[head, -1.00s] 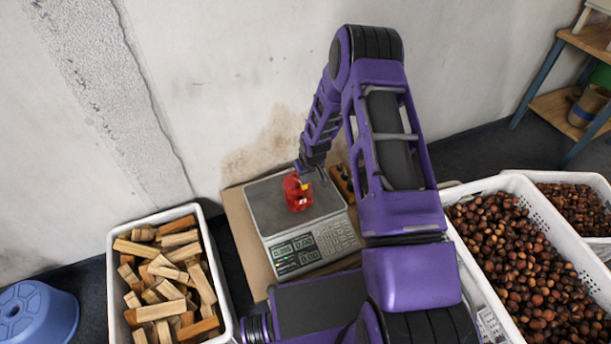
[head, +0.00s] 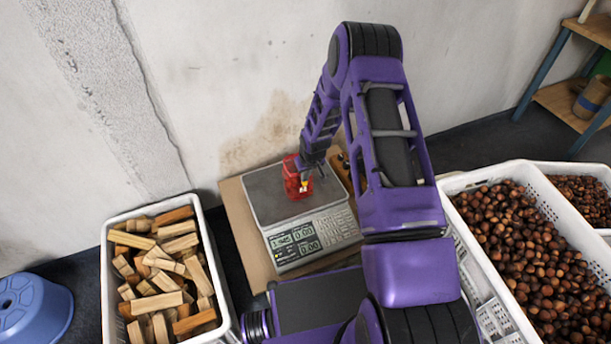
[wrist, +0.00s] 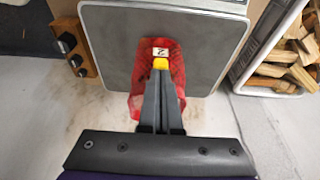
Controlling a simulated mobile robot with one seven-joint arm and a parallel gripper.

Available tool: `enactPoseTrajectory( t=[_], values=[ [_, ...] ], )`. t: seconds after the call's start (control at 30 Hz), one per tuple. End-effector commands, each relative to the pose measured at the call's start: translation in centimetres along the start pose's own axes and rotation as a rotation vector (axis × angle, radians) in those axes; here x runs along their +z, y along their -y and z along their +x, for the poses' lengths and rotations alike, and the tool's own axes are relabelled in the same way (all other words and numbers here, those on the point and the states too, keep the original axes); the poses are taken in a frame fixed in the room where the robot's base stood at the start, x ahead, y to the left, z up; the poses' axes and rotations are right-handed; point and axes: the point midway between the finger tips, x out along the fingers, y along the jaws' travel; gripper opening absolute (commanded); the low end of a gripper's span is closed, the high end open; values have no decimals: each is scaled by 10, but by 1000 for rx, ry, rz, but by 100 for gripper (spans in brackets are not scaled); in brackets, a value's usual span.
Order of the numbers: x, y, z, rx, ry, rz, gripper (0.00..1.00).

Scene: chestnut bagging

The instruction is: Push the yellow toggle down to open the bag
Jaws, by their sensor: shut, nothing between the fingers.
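A red mesh bag (head: 290,172) stands on the grey plate of the scale (head: 272,200); it also shows in the wrist view (wrist: 177,75). The yellow toggle (wrist: 160,64) is on the bag, below a small white tag with a black mark (wrist: 160,52). My gripper (wrist: 160,74) is shut and empty. Its fingertips are at the toggle and seem to touch it; the fingers hide part of the bag.
A white crate of wood blocks (head: 107,258) stands at the left, near a blue stool (head: 35,305). White crates of chestnuts (head: 530,195) stand at the right. A small wooden block with dark knobs (wrist: 76,52) lies beside the scale. The wall is close behind.

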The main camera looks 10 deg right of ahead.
Motion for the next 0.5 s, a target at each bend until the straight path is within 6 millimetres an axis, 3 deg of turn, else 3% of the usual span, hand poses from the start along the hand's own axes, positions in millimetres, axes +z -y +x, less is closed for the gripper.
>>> enactPoseTrajectory(
  t=[0.27,0.5],
  values=[
    [-1,1,-5,-1,2,0,0],
    [-22,5,-49,1,-3,-2,0]
  ],
)
